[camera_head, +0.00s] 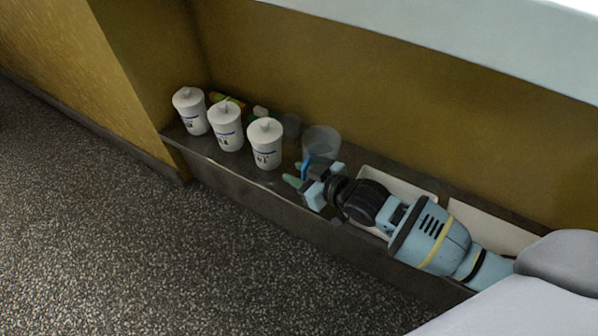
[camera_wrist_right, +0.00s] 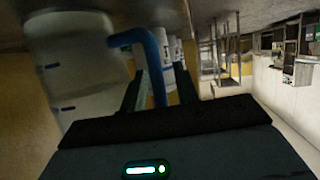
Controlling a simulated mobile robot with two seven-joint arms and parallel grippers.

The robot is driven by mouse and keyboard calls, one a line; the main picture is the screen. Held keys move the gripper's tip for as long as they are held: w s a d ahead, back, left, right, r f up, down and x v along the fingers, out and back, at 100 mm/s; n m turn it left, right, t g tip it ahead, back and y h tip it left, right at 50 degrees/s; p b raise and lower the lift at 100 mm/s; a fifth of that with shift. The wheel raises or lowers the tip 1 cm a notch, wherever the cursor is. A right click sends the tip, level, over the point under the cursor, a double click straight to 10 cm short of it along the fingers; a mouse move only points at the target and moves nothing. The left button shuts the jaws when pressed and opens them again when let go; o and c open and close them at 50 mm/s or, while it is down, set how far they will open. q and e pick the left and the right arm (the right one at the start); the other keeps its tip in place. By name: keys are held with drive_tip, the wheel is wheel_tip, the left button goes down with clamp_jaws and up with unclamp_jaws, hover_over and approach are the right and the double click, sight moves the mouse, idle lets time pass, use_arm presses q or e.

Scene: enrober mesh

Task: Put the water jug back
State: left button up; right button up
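The water jug (camera_head: 322,139) is clear, with a blue handle (camera_head: 306,166), and stands on the low ledge right of the white canisters. My right gripper (camera_head: 303,182) is at the jug's handle side, low over the ledge. In the right wrist view the jug's pale wall (camera_wrist_right: 75,75) fills the left side. Its blue handle (camera_wrist_right: 156,70) runs down between the two dark fingers of my right gripper (camera_wrist_right: 162,75). A gap shows between the handle and the right-hand finger, so the gripper looks open around it. My left gripper is not in view.
Three white lidded canisters (camera_head: 227,128) stand in a row on the ledge (camera_head: 215,150). Small green and orange items (camera_head: 228,102) and a small clear cup (camera_head: 291,124) lie behind them. Pale trays (camera_head: 398,184) are under and behind my right arm. A yellow-brown wall (camera_head: 400,110) closes the back.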

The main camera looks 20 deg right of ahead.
drive_tip(key=shift+s+d+r, duration=0.1)
drive_tip(key=shift+s+r, duration=0.1)
drive_tip(key=shift+r, duration=0.1)
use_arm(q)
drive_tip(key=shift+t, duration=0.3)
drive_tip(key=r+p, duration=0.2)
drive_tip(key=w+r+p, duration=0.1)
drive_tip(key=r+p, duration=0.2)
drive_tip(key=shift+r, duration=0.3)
use_arm(e)
drive_tip(key=v, duration=1.1)
drive_tip(key=shift+s, duration=0.2)
drive_tip(key=shift+d+r, duration=0.1)
